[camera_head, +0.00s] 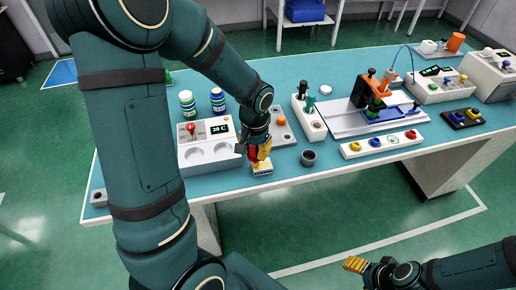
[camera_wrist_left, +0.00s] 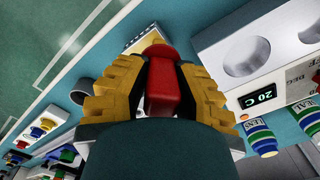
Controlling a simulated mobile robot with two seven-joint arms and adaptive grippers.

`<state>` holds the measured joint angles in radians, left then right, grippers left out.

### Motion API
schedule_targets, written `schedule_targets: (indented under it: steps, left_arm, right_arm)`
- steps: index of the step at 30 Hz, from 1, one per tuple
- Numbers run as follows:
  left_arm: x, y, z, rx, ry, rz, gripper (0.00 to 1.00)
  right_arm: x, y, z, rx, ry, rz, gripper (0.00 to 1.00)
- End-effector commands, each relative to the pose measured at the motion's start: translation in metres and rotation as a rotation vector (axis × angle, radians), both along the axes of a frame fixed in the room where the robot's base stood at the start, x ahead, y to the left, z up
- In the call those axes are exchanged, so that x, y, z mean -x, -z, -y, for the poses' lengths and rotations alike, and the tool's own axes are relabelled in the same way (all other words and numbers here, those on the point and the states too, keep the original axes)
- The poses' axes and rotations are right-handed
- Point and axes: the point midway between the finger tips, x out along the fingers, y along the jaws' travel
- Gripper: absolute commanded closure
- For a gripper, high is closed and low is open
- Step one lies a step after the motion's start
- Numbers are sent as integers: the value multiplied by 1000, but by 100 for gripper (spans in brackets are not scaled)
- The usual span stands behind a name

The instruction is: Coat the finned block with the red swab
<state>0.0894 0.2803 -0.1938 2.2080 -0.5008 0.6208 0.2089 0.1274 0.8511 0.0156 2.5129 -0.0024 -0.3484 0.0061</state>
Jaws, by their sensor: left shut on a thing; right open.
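My left gripper (camera_head: 258,158) is shut on the red swab (camera_wrist_left: 162,85), with its yellow ridged fingers on both sides of the handle in the left wrist view. The swab's rounded red end points toward the finned block (camera_wrist_left: 143,36), a small pale block with a ridged top. In the head view the finned block (camera_head: 262,170) sits near the table's front edge, just below the left gripper, which partly hides it. I cannot tell whether the swab touches it. My right gripper (camera_head: 356,264) is open and empty, off the table's front at the lower right.
A white unit (camera_head: 209,155) with a "20 C" display and two round wells stands left of the block. A dark cup (camera_head: 308,158) stands to its right. A white button strip (camera_head: 381,144), a holder (camera_head: 309,119) and a slide fixture (camera_head: 345,122) lie farther right. Bottles (camera_head: 187,104) stand behind.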

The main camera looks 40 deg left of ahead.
Motion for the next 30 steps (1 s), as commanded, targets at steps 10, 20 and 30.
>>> schedule_targets:
  steps: [10, 20, 30]
  left_arm:
    - [1, -1, 0, 0, -1, -2, 100]
    - [1, -24, 0, 0, -1, -1, 100]
    - [1, -48, 0, 0, -1, -1, 100]
  right_arm:
    - [0, -1, 0, 0, 0, 0, 38]
    - [0, -20, 0, 0, 0, 0, 38]
    - [0, -39, 0, 0, 0, 0, 38]
